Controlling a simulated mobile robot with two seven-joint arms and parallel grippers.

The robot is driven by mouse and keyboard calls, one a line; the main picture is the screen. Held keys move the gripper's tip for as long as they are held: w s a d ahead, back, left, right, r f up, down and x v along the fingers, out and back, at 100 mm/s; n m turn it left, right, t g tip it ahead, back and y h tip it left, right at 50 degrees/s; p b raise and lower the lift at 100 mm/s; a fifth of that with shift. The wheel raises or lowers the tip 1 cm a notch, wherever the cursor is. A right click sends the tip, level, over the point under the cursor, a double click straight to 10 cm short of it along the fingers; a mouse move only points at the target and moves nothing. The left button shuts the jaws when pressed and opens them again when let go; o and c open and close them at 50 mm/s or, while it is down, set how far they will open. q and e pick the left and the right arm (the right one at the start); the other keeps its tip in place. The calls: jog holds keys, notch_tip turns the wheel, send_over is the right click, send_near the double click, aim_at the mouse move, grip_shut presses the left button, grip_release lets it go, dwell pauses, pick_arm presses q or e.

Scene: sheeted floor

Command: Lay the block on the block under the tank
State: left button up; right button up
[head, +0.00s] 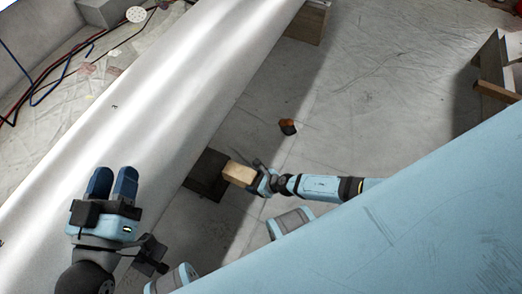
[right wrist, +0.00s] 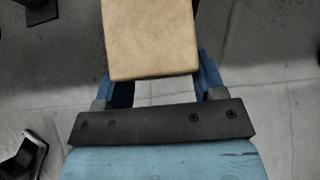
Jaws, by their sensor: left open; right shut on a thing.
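The tank (head: 165,100) is a long pale cylinder running diagonally across the head view. A dark block (head: 205,170) lies on the floor at its lower edge, partly under it. My right gripper (head: 258,178) is shut on a light wooden block (head: 238,173), which appears beside or over the right edge of the dark block. I cannot tell whether the two touch. In the right wrist view the wooden block (right wrist: 150,40) sits between the blue fingers. My left gripper (head: 112,180) is open and empty, in front of the tank at the lower left.
Another wooden block (head: 306,24) stands at the tank's far end. A small orange and black object (head: 288,127) lies on the floor. Cables (head: 65,68) run behind the tank. A wooden structure (head: 498,70) stands at the right edge. The floor at centre right is mostly clear.

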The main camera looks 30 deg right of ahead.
jog(key=w+a, duration=0.1)
jog(key=w+a+f, duration=0.1)
jog(key=shift+w+a+b, duration=0.1)
jog(key=shift+w+b, duration=0.3)
jog(key=shift+w+a+f, duration=0.15)
jog(key=shift+w+a, duration=0.6)
jog(key=shift+w, duration=0.25)
jog(key=shift+w+a+b, duration=0.3)
jog(key=shift+w+a, duration=0.25)
jog(key=shift+w, duration=0.15)
pick_arm(q)
notch_tip(320, 180, down, 5)
jog(key=shift+d+r+m+g+b, duration=0.15)
jog(key=shift+m+g+b, duration=0.15)
jog(key=shift+g+b, duration=0.75)
pick_arm(e)
jog(key=w+a, duration=0.1)
jog(key=w, duration=0.1)
jog(key=w+a, duration=0.4)
jog(key=shift+w, duration=0.2)
jog(key=o, duration=0.9)
jog(key=shift+o, duration=0.5)
